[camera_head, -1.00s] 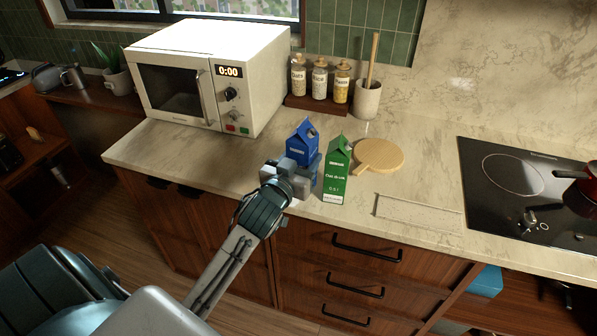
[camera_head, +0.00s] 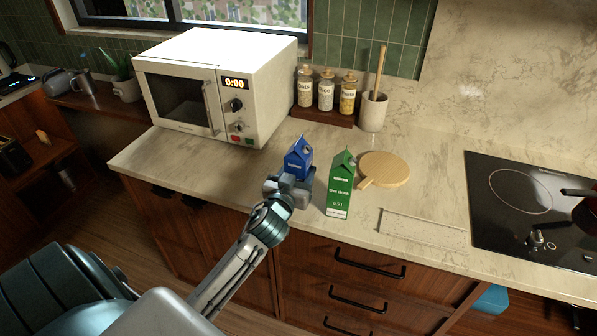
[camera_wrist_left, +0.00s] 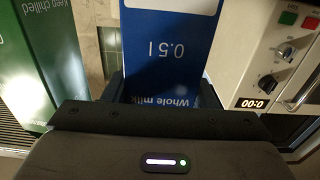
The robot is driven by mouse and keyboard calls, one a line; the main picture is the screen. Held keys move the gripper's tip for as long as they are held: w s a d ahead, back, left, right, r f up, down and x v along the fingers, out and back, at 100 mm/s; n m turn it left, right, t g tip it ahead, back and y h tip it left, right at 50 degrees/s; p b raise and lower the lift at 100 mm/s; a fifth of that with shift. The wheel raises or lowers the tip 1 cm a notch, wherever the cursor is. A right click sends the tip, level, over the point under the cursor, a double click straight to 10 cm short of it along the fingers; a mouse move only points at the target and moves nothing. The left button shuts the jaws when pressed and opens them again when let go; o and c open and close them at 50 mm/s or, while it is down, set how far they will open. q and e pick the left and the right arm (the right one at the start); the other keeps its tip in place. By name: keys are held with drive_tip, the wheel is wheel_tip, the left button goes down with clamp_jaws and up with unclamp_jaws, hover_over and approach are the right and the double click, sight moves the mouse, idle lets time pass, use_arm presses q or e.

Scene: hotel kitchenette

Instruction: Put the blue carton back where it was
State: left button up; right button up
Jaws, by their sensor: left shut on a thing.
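The blue carton (camera_head: 298,158) is a gable-topped milk carton near the front of the counter, left of the green carton. My left gripper (camera_head: 290,188) is shut on it from the front. In the left wrist view the blue carton (camera_wrist_left: 172,45) fills the space between the fingers, with "whole milk 0.5 l" on its face, upside down in that picture. The carton looks about upright. Its base is hidden behind my gripper, so I cannot tell whether it touches the counter. My right gripper is not in view.
The green carton (camera_head: 341,186) stands close on the right. A round wooden board (camera_head: 385,168) lies behind it. The microwave (camera_head: 215,85) stands back left, the jars on a rack (camera_head: 325,92) behind. The hob (camera_head: 530,205) is far right. Counter left of the blue carton is clear.

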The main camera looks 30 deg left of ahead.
use_arm(q)
drive_tip(key=shift+f, duration=0.1)
drive_tip(key=shift+f, duration=0.1)
drive_tip(key=o, duration=1.2)
drive_tip(key=shift+r, duration=0.2)
drive_tip(key=b+v, duration=0.4)
drive_tip(key=v, duration=0.8)
drive_tip(key=shift+s+f, duration=0.15)
